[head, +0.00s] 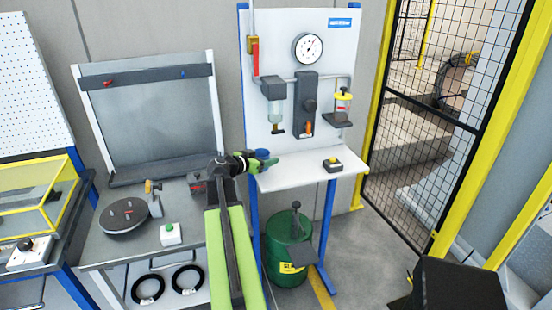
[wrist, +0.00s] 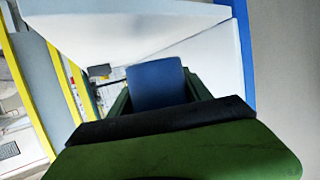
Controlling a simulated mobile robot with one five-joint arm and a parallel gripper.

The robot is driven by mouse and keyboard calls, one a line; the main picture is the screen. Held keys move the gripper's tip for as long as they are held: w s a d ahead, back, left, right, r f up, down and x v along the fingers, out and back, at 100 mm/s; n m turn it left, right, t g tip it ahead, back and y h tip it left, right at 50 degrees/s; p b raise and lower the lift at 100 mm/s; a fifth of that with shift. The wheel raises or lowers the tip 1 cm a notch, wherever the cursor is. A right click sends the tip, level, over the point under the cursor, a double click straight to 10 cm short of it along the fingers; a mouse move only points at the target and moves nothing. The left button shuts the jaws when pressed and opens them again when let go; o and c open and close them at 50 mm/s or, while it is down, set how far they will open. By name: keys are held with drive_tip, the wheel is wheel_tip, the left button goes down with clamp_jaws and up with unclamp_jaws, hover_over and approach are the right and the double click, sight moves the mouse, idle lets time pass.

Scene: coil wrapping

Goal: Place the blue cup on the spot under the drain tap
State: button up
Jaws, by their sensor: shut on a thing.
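The blue cup (head: 262,154) is held in my gripper (head: 266,163) at the left edge of the white shelf (head: 300,175). In the wrist view the cup (wrist: 158,84) sits between the two green fingers of my gripper (wrist: 160,95), which are shut on it. The drain tap (head: 277,130) hangs below a clear bowl on the white panel, above and to the right of the cup. I cannot make out the marked spot under it. I cannot tell whether the cup touches the shelf.
A button box (head: 333,165) stands on the shelf's right part. A yellow-topped unit (head: 343,102) and a gauge (head: 308,48) are on the panel. A green drum (head: 288,250) stands below. A grey bench (head: 125,240) is at left, a mesh fence (head: 440,120) at right.

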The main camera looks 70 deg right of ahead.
drive_tip(key=d, duration=0.2)
drive_tip(key=s+d, duration=0.1)
drive_tip(key=d, duration=0.1)
drive_tip(key=s+d, duration=0.1)
drive_tip(key=d, duration=0.2)
drive_tip(key=shift+d, duration=0.1)
drive_tip(key=f+b, duration=0.2)
drive_tip(key=d+f+b, duration=0.1)
drive_tip(key=f+b, duration=0.1)
drive_tip(key=shift+s, duration=0.25)
drive_tip(key=shift+r, duration=0.25)
drive_tip(key=shift+f, duration=0.2)
drive_tip(key=o, duration=1.2)
